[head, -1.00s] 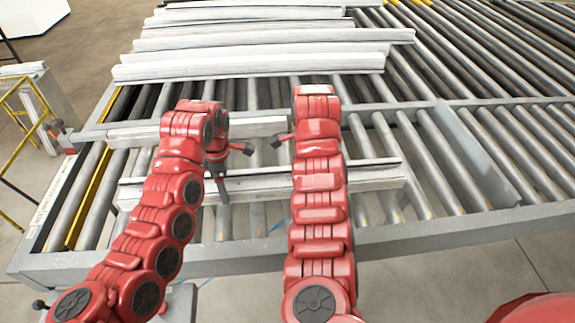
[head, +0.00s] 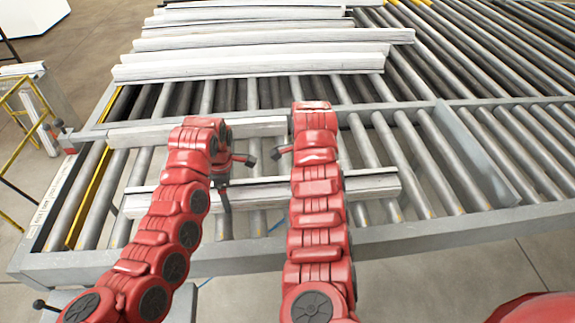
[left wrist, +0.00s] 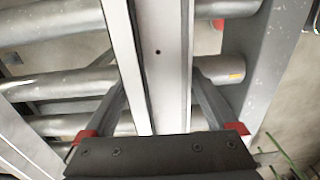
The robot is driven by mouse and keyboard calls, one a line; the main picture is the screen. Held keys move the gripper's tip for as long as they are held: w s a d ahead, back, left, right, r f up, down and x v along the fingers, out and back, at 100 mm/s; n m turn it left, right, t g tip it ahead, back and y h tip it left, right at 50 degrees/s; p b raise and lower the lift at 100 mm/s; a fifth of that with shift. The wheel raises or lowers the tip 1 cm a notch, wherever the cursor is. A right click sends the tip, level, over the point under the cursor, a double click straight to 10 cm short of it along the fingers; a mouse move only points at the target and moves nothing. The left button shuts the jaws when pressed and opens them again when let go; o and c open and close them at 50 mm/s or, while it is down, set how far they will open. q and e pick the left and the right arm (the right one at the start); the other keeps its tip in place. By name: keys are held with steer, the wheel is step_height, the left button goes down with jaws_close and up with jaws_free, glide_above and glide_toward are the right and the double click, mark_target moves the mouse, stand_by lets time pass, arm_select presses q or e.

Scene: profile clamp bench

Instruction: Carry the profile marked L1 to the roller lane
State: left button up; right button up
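A long pale profile (head: 262,194) lies crosswise over the rollers of the near lane, close to the front rail; whether it rests on them is unclear. No L1 mark is readable. My left gripper (head: 224,200) points down at the profile's left half. In the left wrist view, its fingers (left wrist: 160,95) stand one on each side of the profile (left wrist: 163,60), tips against its edges, so it looks shut on it. A second pale profile (head: 255,127) lies behind, partly hidden by the left arm.
Several more pale profiles (head: 250,66) lie side by side on the far rollers. A grey divider plate (head: 470,150) stands on the right. The grey front rail (head: 420,228) runs along the near edge. A yellow frame (head: 22,108) stands at the left.

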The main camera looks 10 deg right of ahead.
arm_select(q)
steer(key=shift+o, duration=0.2)
steer(key=shift+r, duration=0.15)
arm_select(e)
steer(key=shift+o, duration=0.2)
steer(key=shift+d, duration=0.1)
arm_select(q)
step_height(320, 180, up, 12)
arm_select(e)
step_height(320, 180, up, 12)
stand_by(0.7)
stand_by(0.5)
